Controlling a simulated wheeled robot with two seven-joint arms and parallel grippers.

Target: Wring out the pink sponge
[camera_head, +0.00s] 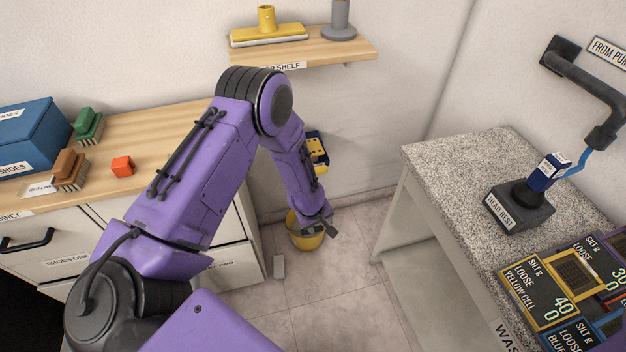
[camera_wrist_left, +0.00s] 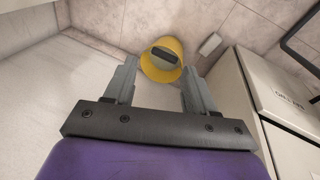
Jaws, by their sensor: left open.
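I cannot make out a pink sponge in either view. A yellow bucket (camera_head: 306,242) stands on the tiled floor between the cabinet and the stone-topped counter. It also shows in the left wrist view (camera_wrist_left: 155,73), with a dark grey-green piece (camera_wrist_left: 164,55) at its mouth that I cannot identify. My left gripper (camera_head: 318,229) is open and empty, reaching down in front of the bucket in the head view. In the left wrist view its fingers (camera_wrist_left: 159,66) stand apart, with the bucket showing beyond and between them. My right gripper is out of view.
The cabinet (camera_head: 120,130) on the left bears brushes, an orange block (camera_head: 122,166) and a blue box (camera_head: 34,132). A wall shelf (camera_head: 330,50) is above. The counter (camera_head: 440,165) on the right holds a dark stand (camera_head: 517,208). A small pale block (camera_head: 279,266) lies near the bucket.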

